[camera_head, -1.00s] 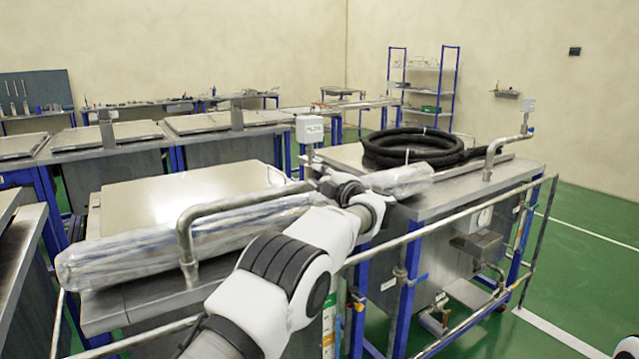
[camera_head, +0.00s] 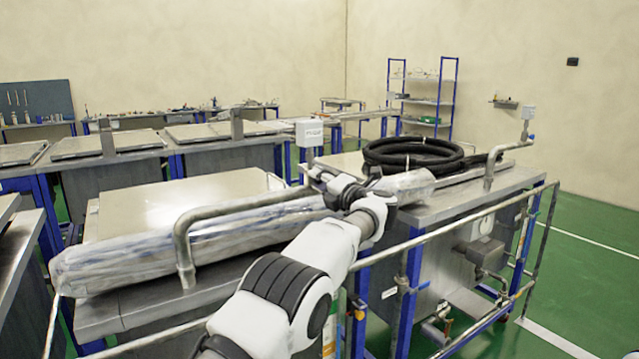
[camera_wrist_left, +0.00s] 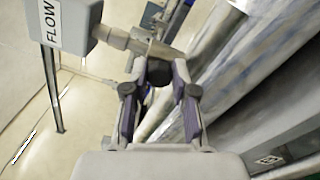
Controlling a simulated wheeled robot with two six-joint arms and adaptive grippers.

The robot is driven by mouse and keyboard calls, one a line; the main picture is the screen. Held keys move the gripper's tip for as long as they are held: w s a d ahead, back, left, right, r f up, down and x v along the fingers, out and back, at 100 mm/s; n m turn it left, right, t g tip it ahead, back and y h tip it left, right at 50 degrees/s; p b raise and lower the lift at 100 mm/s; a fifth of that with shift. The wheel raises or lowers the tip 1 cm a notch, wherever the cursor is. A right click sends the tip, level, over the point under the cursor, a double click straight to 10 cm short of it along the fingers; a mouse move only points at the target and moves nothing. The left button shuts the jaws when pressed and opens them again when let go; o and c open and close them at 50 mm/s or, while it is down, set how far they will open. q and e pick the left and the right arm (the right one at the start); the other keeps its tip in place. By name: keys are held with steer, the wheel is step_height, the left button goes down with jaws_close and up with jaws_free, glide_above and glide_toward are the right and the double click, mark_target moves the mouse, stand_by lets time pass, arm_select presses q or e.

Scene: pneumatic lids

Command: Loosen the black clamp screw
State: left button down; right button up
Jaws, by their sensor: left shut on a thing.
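The black clamp screw (camera_wrist_left: 159,73) shows in the left wrist view as a dark round knob between the two fingers, below a metal pipe fitting (camera_wrist_left: 150,44). My left gripper (camera_wrist_left: 159,84) is shut on it, with one finger on each side. In the head view my left gripper (camera_head: 340,189) reaches to the pipe end at the middle of the bench, below a small white box (camera_head: 309,132). There the screw is hidden or too small to tell from the gripper. My right gripper is in no view.
A grey box marked FLOW (camera_wrist_left: 66,22) is close to the left gripper. A bent metal pipe (camera_head: 235,208) and plastic-wrapped bundle (camera_head: 110,262) lie along the left bench edge. A coiled black hose (camera_head: 412,153) rests on the right bench. A metal rail (camera_head: 450,228) runs in front.

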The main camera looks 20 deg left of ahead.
arm_select(q)
steer(key=shift+r, duration=0.25)
steer(key=c, duration=1.2)
jaws_free()
steer(key=shift+o, duration=1.4)
steer(key=shift+f, duration=0.15)
steer(key=v, duration=0.7)
steer(key=shift+d, duration=0.2)
steer(key=shift+f, duration=0.1)
